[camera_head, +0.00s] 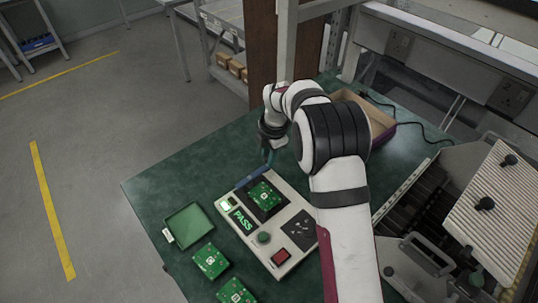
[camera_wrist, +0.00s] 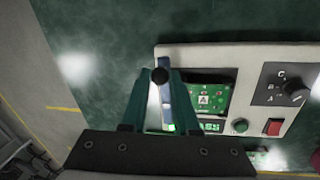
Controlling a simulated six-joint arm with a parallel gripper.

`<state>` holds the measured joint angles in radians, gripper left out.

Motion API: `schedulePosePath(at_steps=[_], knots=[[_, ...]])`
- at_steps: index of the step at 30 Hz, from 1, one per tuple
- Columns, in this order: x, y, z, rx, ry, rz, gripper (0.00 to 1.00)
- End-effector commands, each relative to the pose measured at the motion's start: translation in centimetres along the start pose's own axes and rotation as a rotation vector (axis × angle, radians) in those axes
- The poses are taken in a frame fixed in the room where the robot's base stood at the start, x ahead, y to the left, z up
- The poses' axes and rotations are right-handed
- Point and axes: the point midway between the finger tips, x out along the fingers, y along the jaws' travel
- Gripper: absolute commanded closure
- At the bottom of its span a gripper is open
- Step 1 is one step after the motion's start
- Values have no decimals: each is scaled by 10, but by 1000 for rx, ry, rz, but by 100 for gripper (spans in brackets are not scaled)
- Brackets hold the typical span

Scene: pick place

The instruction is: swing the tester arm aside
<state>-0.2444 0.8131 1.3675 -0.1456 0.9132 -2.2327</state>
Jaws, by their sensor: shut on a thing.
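The tester (camera_head: 285,232) is a pale box on the green table, with a lit green PASS display (camera_head: 243,219). A green circuit board (camera_head: 264,195) lies in its dark nest and also shows uncovered in the wrist view (camera_wrist: 204,98). The blue tester arm (camera_head: 246,181) lies along the nest's far edge in the head view, clear of the board. In the wrist view the tester arm (camera_wrist: 166,95) runs beside the nest. My gripper (camera_wrist: 160,82) is shut on its black knob (camera_wrist: 160,75). In the head view my wrist hides the knob.
A green tray (camera_head: 188,226) and loose green boards (camera_head: 210,260) (camera_head: 236,292) lie left of and below the tester. The tester has a green button (camera_head: 264,237), a red switch (camera_head: 281,256) and a dial (camera_wrist: 293,87). A tan box (camera_head: 381,128) stands behind my arm; a metal fixture (camera_head: 430,215) is at right.

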Motion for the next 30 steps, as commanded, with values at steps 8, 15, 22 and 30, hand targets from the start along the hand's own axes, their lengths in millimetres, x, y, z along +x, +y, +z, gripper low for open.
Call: schedulePosePath(at_steps=[8,15,22,30], knots=[[0,2,-1,-2,1,4,100],[0,1,-1,-1,0,3,41],[-1,1,0,0,0,2,41],[-53,2,0,0,-2,7,41]])
